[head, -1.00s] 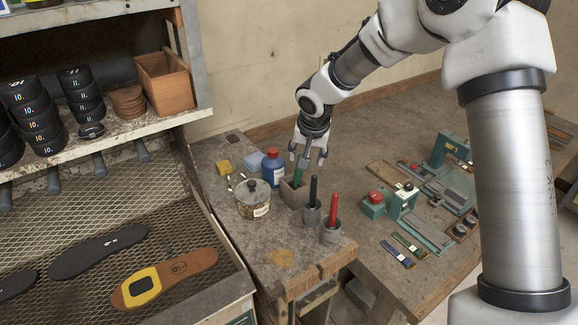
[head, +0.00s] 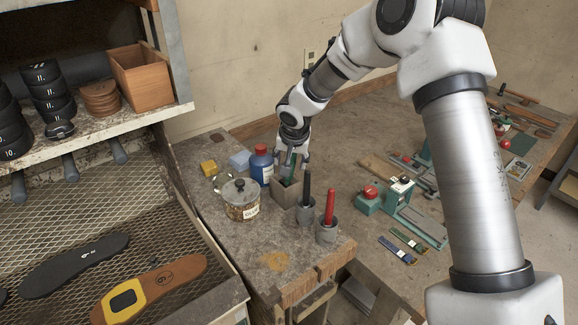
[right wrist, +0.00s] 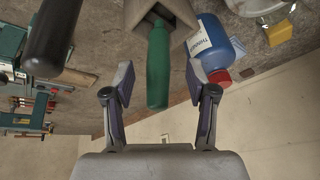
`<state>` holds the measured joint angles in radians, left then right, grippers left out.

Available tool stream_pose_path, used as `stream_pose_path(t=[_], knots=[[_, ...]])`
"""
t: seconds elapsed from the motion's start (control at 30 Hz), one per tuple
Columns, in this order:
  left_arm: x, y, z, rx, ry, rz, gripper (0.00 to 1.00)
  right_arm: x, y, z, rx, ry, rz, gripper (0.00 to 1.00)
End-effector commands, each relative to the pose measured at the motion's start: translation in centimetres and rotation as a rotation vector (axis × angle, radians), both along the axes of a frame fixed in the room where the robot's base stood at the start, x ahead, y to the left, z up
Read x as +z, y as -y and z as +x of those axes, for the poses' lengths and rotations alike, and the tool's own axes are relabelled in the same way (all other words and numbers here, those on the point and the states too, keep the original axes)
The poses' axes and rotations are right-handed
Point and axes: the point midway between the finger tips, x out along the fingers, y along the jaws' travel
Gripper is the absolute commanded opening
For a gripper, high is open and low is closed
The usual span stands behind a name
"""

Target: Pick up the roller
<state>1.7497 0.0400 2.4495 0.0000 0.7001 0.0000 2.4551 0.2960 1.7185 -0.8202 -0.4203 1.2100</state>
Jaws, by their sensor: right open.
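A green handle (head: 291,163) stands upright in a small square grey box (head: 284,194) on the workbench; it also shows large in the right wrist view (right wrist: 158,65). A black handle (head: 307,188) and a red handle (head: 330,207) stand in round grey cups beside it. The working ends are hidden in the holders, so I cannot tell for sure which is the roller. My right gripper (head: 292,165) is open over the box. In the right wrist view its fingers (right wrist: 160,88) are on either side of the green handle, with gaps on both sides. My left gripper is out of view.
A blue bottle (head: 262,166) stands close left of the box, with a lidded jar (head: 241,200) nearby. Green machines (head: 385,199) stand to the right. A mesh tray (head: 165,235) with soles lies at the left.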

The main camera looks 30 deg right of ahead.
Motion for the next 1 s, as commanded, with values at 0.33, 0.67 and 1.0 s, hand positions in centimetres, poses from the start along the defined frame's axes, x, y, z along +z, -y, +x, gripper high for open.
stream_pose_path(t=[0.33, 0.67, 1.0], knots=[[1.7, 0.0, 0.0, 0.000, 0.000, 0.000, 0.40, -3.0, 0.7, 1.3, 0.000, 0.000, 0.000, 0.57], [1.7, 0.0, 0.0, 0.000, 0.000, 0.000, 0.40, -3.0, 0.7, 1.3, 0.000, -0.001, 0.000, 0.00], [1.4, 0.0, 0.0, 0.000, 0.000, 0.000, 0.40, -1.7, 0.7, 1.4, -0.002, 0.005, -0.001, 0.00]])
